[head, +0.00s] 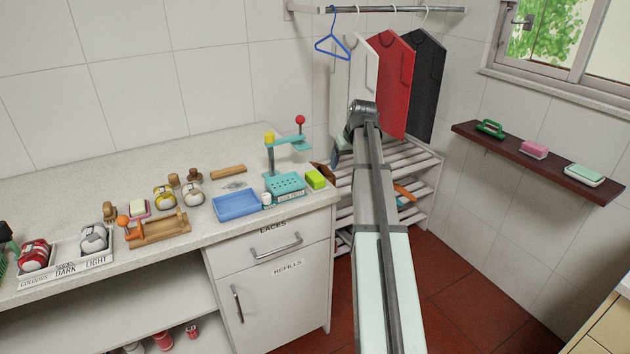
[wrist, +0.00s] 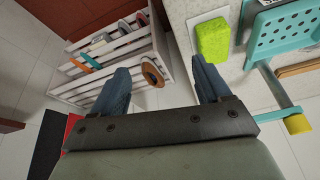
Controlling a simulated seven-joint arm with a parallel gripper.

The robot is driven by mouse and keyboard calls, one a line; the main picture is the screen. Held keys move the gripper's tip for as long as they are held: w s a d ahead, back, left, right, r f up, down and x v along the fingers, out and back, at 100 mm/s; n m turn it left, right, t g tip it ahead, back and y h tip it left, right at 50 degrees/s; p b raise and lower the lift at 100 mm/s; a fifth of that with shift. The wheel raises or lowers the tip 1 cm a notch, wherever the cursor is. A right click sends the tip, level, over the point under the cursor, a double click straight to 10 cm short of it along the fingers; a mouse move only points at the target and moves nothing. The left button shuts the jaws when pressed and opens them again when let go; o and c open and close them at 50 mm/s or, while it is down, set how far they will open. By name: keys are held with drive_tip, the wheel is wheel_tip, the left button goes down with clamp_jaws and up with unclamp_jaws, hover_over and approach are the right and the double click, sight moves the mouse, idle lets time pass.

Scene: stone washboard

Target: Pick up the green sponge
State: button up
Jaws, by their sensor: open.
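The green sponge (head: 316,179) is a bright yellow-green block near the right end of the countertop, beside a turquoise perforated tray. In the wrist view the sponge (wrist: 212,40) lies on a pale patch near the counter edge, just beyond the tip of the right-hand finger. My gripper (wrist: 163,80) is open, with two blue fingers spread wide and nothing between them. In the head view my arm hides most of it; a blue finger shows to the right of the sponge, apart from it.
The turquoise tray (head: 285,185) has an upright post and arm close to the sponge. A blue tray (head: 236,205) is left of it. A slatted shoe rack (head: 425,185) stands beyond the counter's end.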

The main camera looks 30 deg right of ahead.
drive_tip(key=a+r+n, duration=0.2)
drive_tip(key=a+r, duration=0.3)
drive_tip(key=a, duration=0.1)
hover_over(315, 176)
drive_tip(key=s, duration=0.3)
drive_tip(key=f, duration=0.7)
drive_tip(key=shift+d, duration=0.35)
drive_tip(key=shift+w+a+f, duration=0.15)
drive_tip(key=shift+w+f, duration=0.4)
drive_tip(key=shift+f, duration=0.3)
drive_tip(key=shift+w+a+f, duration=0.1)
drive_tip(key=shift+w+f, duration=0.45)
drive_tip(key=shift+f, duration=0.3)
drive_tip(key=shift+w+f, duration=0.25)
drive_tip(key=shift+f, duration=0.35)
drive_tip(key=shift+c, duration=0.4)
drive_tip(key=c, duration=1)
